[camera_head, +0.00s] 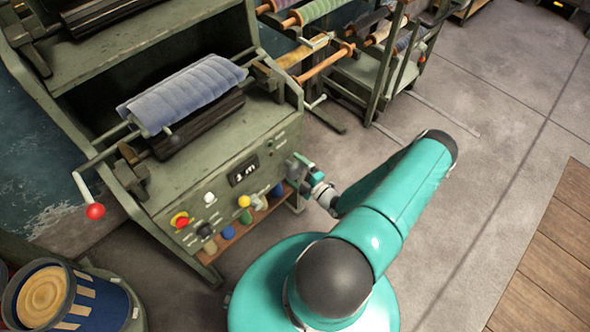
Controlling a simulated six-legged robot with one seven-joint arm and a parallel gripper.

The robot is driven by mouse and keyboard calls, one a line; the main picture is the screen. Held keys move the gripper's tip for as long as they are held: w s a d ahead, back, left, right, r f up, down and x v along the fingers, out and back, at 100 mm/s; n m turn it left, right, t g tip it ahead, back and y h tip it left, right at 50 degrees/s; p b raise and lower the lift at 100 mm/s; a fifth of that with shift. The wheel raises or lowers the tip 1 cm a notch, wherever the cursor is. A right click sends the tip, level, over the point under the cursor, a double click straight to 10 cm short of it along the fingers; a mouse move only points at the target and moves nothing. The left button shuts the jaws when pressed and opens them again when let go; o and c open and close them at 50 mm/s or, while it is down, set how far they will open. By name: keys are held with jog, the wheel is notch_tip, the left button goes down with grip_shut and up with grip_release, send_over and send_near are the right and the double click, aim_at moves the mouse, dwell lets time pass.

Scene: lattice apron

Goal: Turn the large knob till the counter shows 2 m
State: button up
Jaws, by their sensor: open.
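The counter (243,173) is a small dark window on the machine's front panel. Its white digit is small and looks like 3, followed by m. My gripper (303,171) is open beside the right end of this panel, with its jaws toward the machine. I cannot clearly pick out the large knob; my gripper may cover it. A yellow knob (244,201) and a small white knob (209,198) show below the counter, both left of my gripper. I cannot tell whether my jaws touch anything.
A red button (181,221) is at the panel's lower left. Several coloured spools (228,233) stand on the ledge below. A blue fabric roll (184,92) lies on top, with a red-ended crank (95,211) at left. A blue barrel (72,298) is lower left. Floor at right is clear.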

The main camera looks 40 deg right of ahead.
jog(key=s, duration=1.3)
jog(key=shift+s+d, duration=0.2)
jog(key=w+a+r+n+g+y, duration=0.3)
jog(key=a+r+n+g, duration=0.15)
jog(key=r+n, duration=0.55)
jog(key=w+a+r+n+g+y, duration=0.35)
jog(key=r+n+g, duration=0.35)
jog(key=n, duration=0.4)
jog(key=w+a+r+n+g+y, duration=0.3)
jog(key=a+r+n+g, duration=0.1)
jog(key=r+n, duration=0.65)
jog(key=s+a+r+n+t+h, duration=0.1)
jog(key=s+a+r+n+h, duration=0.1)
jog(key=a+r+n, duration=0.3)
jog(key=s+a+r+n+t+h, duration=0.1)
jog(key=a+r+n+h, duration=0.3)
jog(key=r+n, duration=0.6)
jog(key=s+a+r+n+t+h, duration=0.1)
jog(key=s+a+r+n+h, duration=0.2)
jog(key=a+r+n, duration=0.3)
notch_tip(320, 180, up, 2)
jog(key=n+h, duration=0.1)
jog(key=n, duration=0.4)
jog(key=shift+s+a+r+n, duration=0.15)
jog(key=shift+s+r+n, duration=0.05)
jog(key=shift+s+n, duration=0.15)
